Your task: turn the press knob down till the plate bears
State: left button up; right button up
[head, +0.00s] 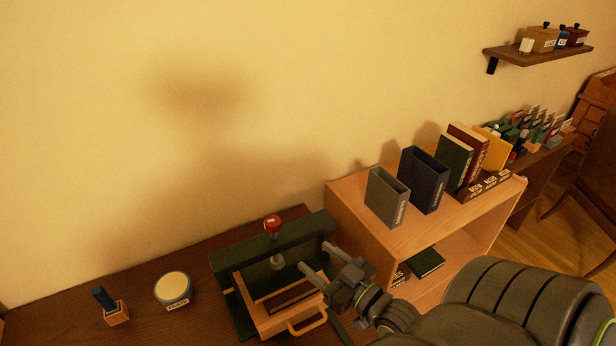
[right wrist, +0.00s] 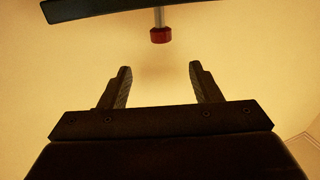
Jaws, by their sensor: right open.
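The press (head: 229,266) is a dark green frame on the dark desk at the lower middle of the head view. Its red knob (head: 272,223) tops a metal screw above the crossbeam, and a grey plate (head: 277,262) hangs below. A wooden tray (head: 262,322) with a handle sits in the press under the plate. My right gripper (head: 307,276) is open and empty at the right of the press, lower than the knob. In the right wrist view the red knob (right wrist: 161,35) is beyond the open fingers (right wrist: 160,80), apart from them. My left gripper is out of view.
A round labelled tin (head: 173,288) and a small wooden block with a blue handle (head: 110,306) stand left of the press. A wooden shelf unit (head: 400,240) with upright books and files stands right of it. A wall shelf (head: 535,52) is at the upper right.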

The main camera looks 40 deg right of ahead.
jog(key=shift+d+n+y+b, duration=1.7)
jog(key=shift+d+y+b, duration=0.75)
jog(key=shift+b, duration=2)
jog(key=g+b, duration=0.1)
jog(key=b, duration=0.2)
send_near(266, 221)
jog(key=shift+y, duration=0.45)
jog(key=x, duration=0.7)
jog(key=d+f+x, duration=0.1)
jog(key=x, duration=0.2)
jog(key=shift+w+a+f, duration=0.1)
jog(key=shift+w, duration=0.35)
